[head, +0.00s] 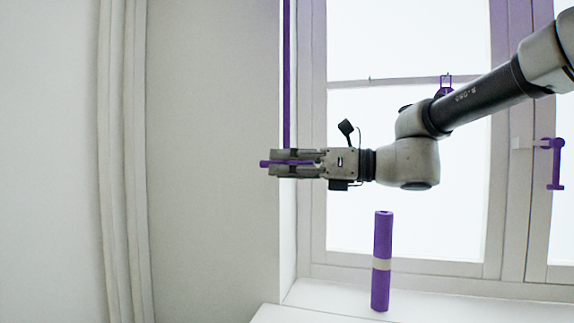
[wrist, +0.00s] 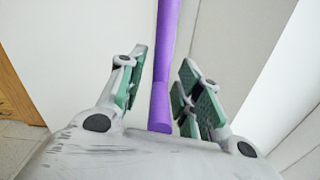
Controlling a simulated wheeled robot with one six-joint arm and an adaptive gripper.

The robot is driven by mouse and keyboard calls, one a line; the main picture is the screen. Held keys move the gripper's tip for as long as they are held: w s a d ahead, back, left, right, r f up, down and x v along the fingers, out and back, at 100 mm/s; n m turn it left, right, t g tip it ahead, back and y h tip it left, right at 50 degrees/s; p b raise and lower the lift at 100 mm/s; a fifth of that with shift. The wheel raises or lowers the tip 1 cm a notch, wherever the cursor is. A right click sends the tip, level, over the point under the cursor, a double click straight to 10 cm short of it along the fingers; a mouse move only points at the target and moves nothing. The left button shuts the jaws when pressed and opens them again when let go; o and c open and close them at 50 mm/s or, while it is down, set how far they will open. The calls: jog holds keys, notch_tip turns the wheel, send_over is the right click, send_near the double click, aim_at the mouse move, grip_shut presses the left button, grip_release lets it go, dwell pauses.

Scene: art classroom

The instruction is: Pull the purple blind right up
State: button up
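No spread of purple blind fabric shows. A thin purple upright strip (head: 287,75) runs down beside the left window frame and reaches my gripper. I cannot tell whether it is a cord, a rod or an edge. My gripper (head: 290,163) points left in the head view, with a purple bar (head: 264,163) lying lengthwise between its fingers and sticking out past the tips. In the wrist view the purple bar (wrist: 164,75) runs away between the green-padded fingers (wrist: 162,78). Narrow gaps show on both sides of it, so the fingers look open around it.
A purple roll with a pale band (head: 380,290) stands upright on the white sill (head: 325,300) below my arm. Purple window handles (head: 556,165) are at the right. The bare wall (head: 210,150) left of my gripper is clear; pale pipes (head: 125,160) run down farther left.

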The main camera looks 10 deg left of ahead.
aim_at(288, 45)
grip_shut()
jog(key=shift+r, duration=0.1)
notch_tip(288, 45, up, 22)
jog(key=shift+w+r, duration=0.1)
jog(key=shift+r, duration=0.15)
jog(key=shift+d+r, duration=0.1)
jog(key=shift+r, duration=0.4)
jog(key=shift+c, duration=0.9)
grip_release()
jog(key=shift+r, duration=0.1)
jog(key=o, duration=0.3)
jog(key=shift+o, duration=0.2)
